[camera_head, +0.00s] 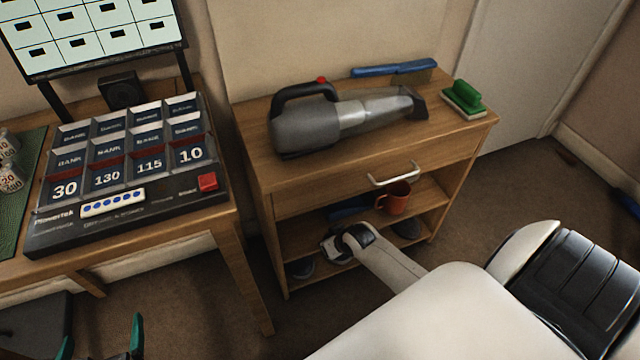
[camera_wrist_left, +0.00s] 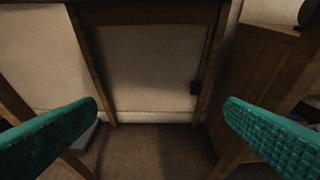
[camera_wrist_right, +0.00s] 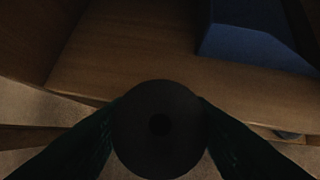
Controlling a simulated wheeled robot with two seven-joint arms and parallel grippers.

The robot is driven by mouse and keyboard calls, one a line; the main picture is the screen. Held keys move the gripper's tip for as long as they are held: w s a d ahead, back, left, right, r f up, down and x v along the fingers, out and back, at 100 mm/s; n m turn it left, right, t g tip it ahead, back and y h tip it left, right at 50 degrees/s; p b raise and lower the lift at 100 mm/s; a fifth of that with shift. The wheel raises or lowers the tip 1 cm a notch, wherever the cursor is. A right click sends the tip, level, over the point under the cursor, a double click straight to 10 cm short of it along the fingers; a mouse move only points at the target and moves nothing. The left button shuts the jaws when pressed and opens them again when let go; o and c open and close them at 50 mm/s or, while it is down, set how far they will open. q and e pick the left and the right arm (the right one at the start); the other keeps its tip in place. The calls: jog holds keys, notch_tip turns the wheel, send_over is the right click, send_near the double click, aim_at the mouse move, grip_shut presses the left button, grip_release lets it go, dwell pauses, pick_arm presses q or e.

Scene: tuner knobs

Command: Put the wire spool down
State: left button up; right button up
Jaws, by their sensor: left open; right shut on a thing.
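The wire spool (camera_wrist_right: 160,128) shows in the right wrist view as a dark round disc with a darker hole at its middle, end-on to the camera. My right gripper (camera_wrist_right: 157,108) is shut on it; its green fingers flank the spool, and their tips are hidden. Behind it lies a wooden shelf board (camera_wrist_right: 130,65); I cannot tell whether the spool touches it. In the head view my right arm reaches the open shelves of the wooden cabinet, and the spool cannot be made out clearly. My left gripper (camera_wrist_left: 160,112) is open and empty, low beside the desk (camera_head: 140,246).
A drawer handle (camera_head: 393,174) juts out above. The cabinet top holds a hand vacuum (camera_head: 345,118), a blue tool (camera_head: 393,69) and a green brush (camera_head: 463,98).

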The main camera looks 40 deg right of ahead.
jog(key=w, duration=0.3)
jog(key=shift+w+d+b, duration=0.1)
jog(key=shift+w+b, duration=0.05)
jog(key=shift+b, duration=0.25)
jog(key=w+b, duration=0.1)
jog(key=w, duration=0.2)
jog(key=shift+w+d+f, duration=0.1)
jog(key=shift+d, duration=0.05)
jog(key=shift+w+f+b, duration=0.15)
jog(key=shift+f+b, duration=0.05)
jog(key=shift+b, duration=0.25)
pick_arm(q)
notch_tip(320, 180, up, 11)
jog(key=w+d+t+h, duration=0.1)
jog(key=d+t+h, duration=0.1)
jog(key=t, duration=0.6)
jog(key=shift+r+h, duration=0.2)
jog(key=shift+h, duration=0.3)
pick_arm(e)
jog(key=shift+f, duration=0.15)
jog(key=o, duration=0.7)
pick_arm(q)
jog(key=shift+w+d+f, duration=0.1)
jog(key=shift+w, duration=0.35)
pick_arm(e)
jog(key=shift+o, duration=0.2)
